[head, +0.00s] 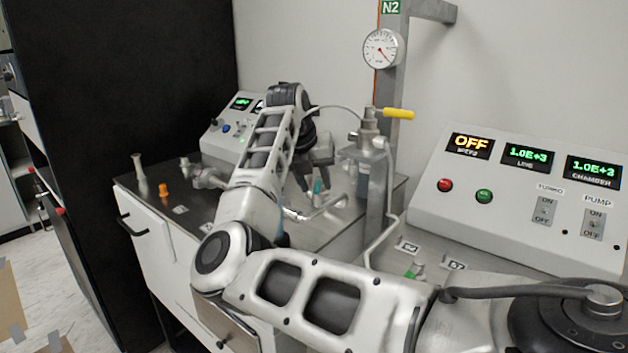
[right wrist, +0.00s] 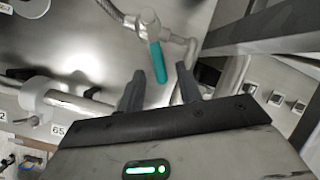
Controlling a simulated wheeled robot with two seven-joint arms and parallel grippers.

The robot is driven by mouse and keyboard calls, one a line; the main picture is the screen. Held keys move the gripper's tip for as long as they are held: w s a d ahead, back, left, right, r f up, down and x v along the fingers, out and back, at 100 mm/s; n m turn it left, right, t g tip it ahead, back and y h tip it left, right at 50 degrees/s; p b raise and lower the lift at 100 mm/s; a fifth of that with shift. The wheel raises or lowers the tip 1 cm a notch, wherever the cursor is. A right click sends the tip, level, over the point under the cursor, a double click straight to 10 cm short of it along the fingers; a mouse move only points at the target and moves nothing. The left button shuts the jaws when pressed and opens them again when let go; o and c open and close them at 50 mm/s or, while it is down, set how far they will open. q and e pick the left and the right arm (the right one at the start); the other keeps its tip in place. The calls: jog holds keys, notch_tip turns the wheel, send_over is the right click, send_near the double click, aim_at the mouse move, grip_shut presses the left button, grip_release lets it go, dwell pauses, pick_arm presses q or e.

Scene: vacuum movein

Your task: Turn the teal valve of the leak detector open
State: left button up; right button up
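The teal valve handle (head: 317,187) of the leak detector shows as a small teal piece between the fingers of my right gripper (head: 312,182) in the head view. In the right wrist view the teal handle (right wrist: 158,62) hangs from a metal pipe fitting (right wrist: 148,20). It lies just ahead of the two dark fingertips of my right gripper (right wrist: 158,80), roughly centred between them. The fingers stand apart, with gaps on both sides of the handle. My forearm hides part of the bench piping in the head view. My left gripper does not show.
A yellow-handled valve (head: 397,114) and a metal post (head: 383,200) stand right of my gripper. A control panel (head: 520,200) reading OFF is at the right. An orange fitting (head: 164,190) sits on the metal bench at left. Metal pipes lie close around the teal handle.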

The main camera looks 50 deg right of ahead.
jog(key=v, duration=1.6)
jog(key=shift+s, duration=0.1)
jog(key=shift+c, duration=0.3)
